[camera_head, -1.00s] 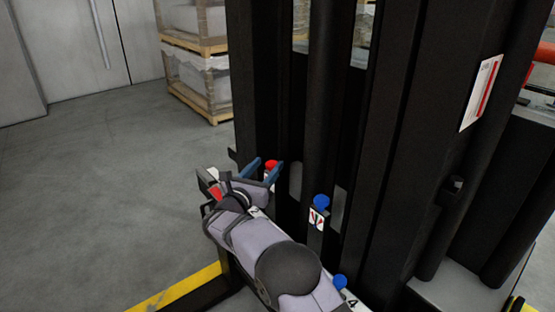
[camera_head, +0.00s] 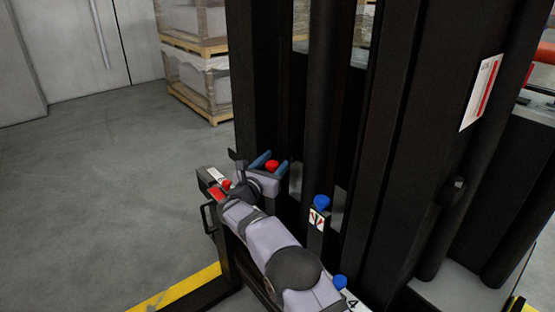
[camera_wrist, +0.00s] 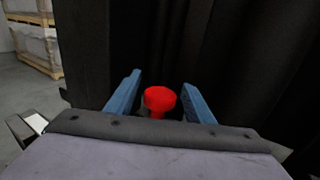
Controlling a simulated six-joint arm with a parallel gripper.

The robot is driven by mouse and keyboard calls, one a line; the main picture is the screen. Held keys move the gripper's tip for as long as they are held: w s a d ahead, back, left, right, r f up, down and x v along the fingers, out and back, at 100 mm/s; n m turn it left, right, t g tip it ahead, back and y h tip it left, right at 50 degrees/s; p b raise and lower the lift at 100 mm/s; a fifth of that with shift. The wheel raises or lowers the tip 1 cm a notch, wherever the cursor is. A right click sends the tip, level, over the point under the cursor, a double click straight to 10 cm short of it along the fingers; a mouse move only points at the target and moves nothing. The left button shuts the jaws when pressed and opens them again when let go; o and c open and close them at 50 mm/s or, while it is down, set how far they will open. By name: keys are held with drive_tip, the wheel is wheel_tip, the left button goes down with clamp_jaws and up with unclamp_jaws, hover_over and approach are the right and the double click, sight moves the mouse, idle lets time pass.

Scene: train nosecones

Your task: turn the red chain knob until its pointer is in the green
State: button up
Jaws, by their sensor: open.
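The red knob (camera_head: 272,165) stands at the dark mast, with a round red top. It also shows in the wrist view (camera_wrist: 159,99), between the two blue fingers. My gripper (camera_head: 271,161) is open, with one finger on each side of the knob. In the wrist view there is a gap between the knob and each finger (camera_wrist: 160,95). No pointer and no green zone can be made out on this knob.
Blue knobs (camera_head: 321,202) (camera_head: 340,282) stand to the right, near my arm. A red and white part (camera_head: 217,191) with another small red knob (camera_head: 226,184) is left of my wrist. The black mast (camera_head: 400,150) rises close behind. Wrapped pallets (camera_head: 198,80) stand far back.

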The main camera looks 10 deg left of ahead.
drive_tip(key=shift+w+d, duration=0.15)
drive_tip(key=shift+w, duration=0.4)
drive_tip(key=c, duration=1)
drive_tip(key=y+b, duration=0.1)
drive_tip(key=b, duration=0.2)
drive_tip(key=shift+n, duration=0.4)
